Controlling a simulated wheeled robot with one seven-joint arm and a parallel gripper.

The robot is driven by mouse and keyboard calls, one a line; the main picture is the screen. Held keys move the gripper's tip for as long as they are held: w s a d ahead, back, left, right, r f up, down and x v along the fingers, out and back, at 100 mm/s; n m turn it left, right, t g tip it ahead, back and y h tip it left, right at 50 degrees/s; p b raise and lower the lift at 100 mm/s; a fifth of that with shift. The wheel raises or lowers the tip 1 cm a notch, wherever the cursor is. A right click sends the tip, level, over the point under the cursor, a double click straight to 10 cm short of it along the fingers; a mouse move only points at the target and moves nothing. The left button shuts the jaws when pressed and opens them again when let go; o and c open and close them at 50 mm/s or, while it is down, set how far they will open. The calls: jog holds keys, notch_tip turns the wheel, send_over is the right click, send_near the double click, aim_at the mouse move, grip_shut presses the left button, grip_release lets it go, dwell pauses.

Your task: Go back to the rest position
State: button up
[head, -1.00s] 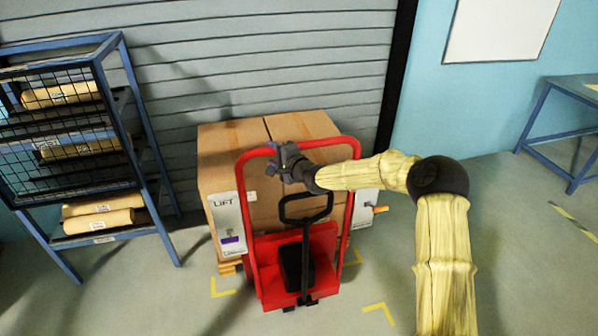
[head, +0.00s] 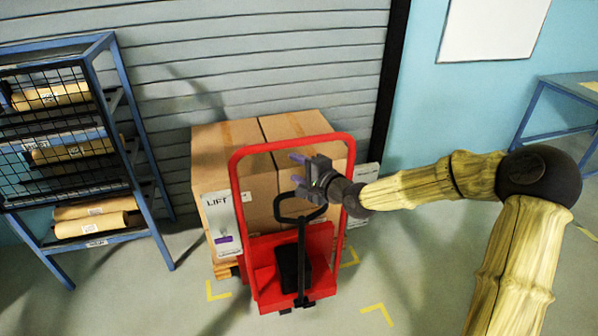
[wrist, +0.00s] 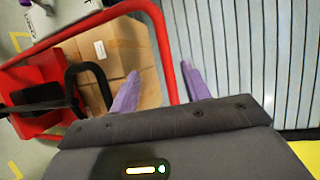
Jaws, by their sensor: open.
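My gripper (head: 298,170) is open and empty, in front of the red lift's upright frame in the head view. In the wrist view its two purple fingers (wrist: 160,88) stand apart with nothing between them. The red lift (head: 292,240) has a tall looped frame and a black handle (head: 300,212). Behind it are large cardboard boxes (head: 222,160) on a wooden pallet, and a box also shows in the wrist view (wrist: 112,50). A white panel (head: 220,214) marked "LIFT" with a purple part stands at the lift's left side.
A blue rack (head: 130,150) with a mesh front and several kraft rolls (head: 92,226) stands at the left. A grey shutter (head: 290,60) is behind the boxes. A blue table (head: 545,100) stands at the right. The floor (head: 400,275) right of the lift is mostly clear.

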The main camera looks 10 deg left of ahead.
jog(key=shift+s+d, duration=0.1)
jog(key=s+d+f+n+g+h+p, duration=0.1)
jog(key=s+d+f+n+g+h, duration=0.3)
jog(key=s+d+f+n+h, duration=0.35)
jog(key=s+d+r+n+g+h+p, duration=0.1)
jog(key=s+d+g+h, duration=0.1)
jog(key=s+d, duration=0.5)
jog(key=s+d+r+n+g+h+p, duration=0.1)
jog(key=s+d+g+h, duration=0.1)
jog(key=s+d, duration=0.6)
jog(key=s, duration=0.4)
jog(key=shift+s+d+r, duration=0.2)
jog(key=shift+s+r, duration=0.05)
jog(key=shift+c, duration=0.2)
